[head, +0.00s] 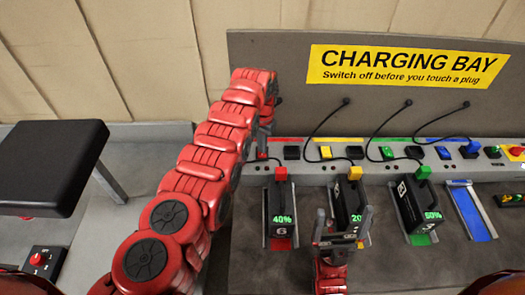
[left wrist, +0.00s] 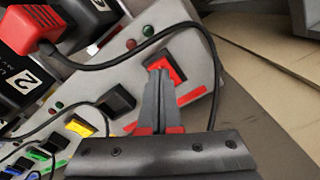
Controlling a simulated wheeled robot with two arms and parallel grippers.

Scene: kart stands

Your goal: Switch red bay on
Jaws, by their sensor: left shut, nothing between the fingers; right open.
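The red switch (left wrist: 174,66) sits on the grey panel of the red bay, beside a red strip (left wrist: 192,95). My left gripper (left wrist: 160,78) is shut and empty, its fingertips at the red switch's lower edge in the left wrist view; I cannot tell whether they touch it. In the head view the left gripper (head: 264,138) is above the panel's left end, partly hidden by my arm. A battery (head: 281,212) showing 40% stands in the red bay with a red plug (head: 281,174) on top. My right gripper (head: 341,238) is open and empty in front of the yellow bay.
A black switch (left wrist: 118,100) and a yellow switch (left wrist: 78,125) lie alongside. A black cable (left wrist: 215,75) loops around the red switch. Other batteries (head: 412,208) stand to the right, beside an empty blue slot (head: 472,212). A black stool (head: 50,160) is at left.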

